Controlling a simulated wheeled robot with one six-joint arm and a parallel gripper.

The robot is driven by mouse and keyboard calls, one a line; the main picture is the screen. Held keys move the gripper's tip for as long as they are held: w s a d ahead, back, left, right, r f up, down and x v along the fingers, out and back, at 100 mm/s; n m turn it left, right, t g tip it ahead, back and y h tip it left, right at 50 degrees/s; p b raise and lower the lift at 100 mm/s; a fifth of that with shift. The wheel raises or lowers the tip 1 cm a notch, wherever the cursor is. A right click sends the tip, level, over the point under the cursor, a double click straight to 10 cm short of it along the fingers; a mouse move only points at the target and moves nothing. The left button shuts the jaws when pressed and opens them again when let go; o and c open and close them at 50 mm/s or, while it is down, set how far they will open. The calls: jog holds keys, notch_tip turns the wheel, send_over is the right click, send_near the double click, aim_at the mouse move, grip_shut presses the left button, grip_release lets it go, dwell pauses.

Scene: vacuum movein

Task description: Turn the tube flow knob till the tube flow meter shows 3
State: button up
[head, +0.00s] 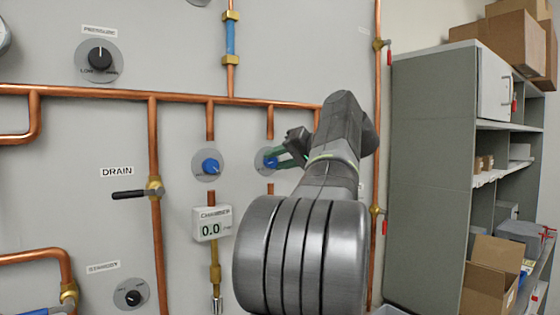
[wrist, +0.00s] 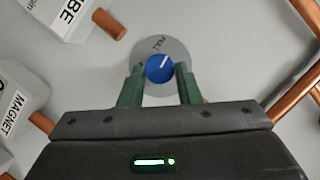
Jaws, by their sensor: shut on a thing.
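The blue knob (wrist: 159,68) sits on a round grey dial plate with "FULL" lettering, and its white pointer line points up and slightly right in the wrist view. My gripper (wrist: 159,76) has one green finger on each side of this knob and is shut on it. In the head view my gripper (head: 279,158) reaches the right-hand blue knob (head: 269,159) from the right. A box labelled "TUBE" (wrist: 72,14) is cut off at the upper left of the wrist view. Its reading is not visible. In the head view my arm covers the area below the held knob.
A second blue knob (head: 210,167) is to the left, above the chamber meter (head: 212,224), which reads 0.0. Copper pipes (head: 152,130) run across the panel. A drain lever (head: 130,194) sticks out at left. A grey shelf (head: 430,170) with boxes stands at right.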

jog(key=shift+f+n+h, duration=0.1)
jog(key=shift+n+h, duration=0.2)
jog(key=shift+n, duration=0.1)
dwell(0.4)
jog(key=o, duration=1)
jog(key=shift+c, duration=0.2)
jog(key=v, duration=1.3)
jog(key=shift+s+d+b, duration=0.2)
jog(key=shift+s+b, duration=0.15)
